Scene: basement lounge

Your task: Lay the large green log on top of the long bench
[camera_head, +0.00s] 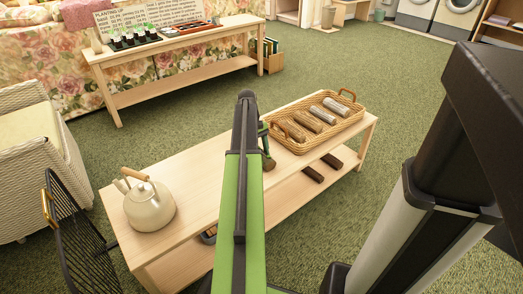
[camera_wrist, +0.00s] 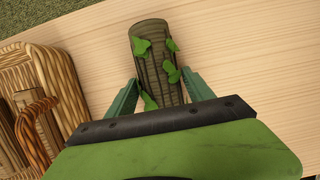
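A thick brown-green log with bright green leaves (camera_wrist: 152,60) lies lengthwise between the two fingers of my gripper (camera_wrist: 160,76) in the wrist view. The fingers are close along its two sides; I cannot tell whether both press on it. Its near end is hidden behind my gripper. In the head view my gripper (camera_head: 264,132) is low over the bench, mostly hidden by my arm, with a brown end of the log (camera_head: 269,163) showing. The pale wooden bench top (camera_head: 190,168) is beneath; I cannot tell whether the log touches it.
A wicker basket with logs (camera_head: 357,115) stands on the bench's far end, close to my gripper; it also shows in the wrist view (camera_wrist: 60,80). A cream kettle (camera_head: 150,205) stands at the near end. Dark logs (camera_head: 332,162) lie on the lower shelf. A second bench (camera_head: 190,45) stands behind.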

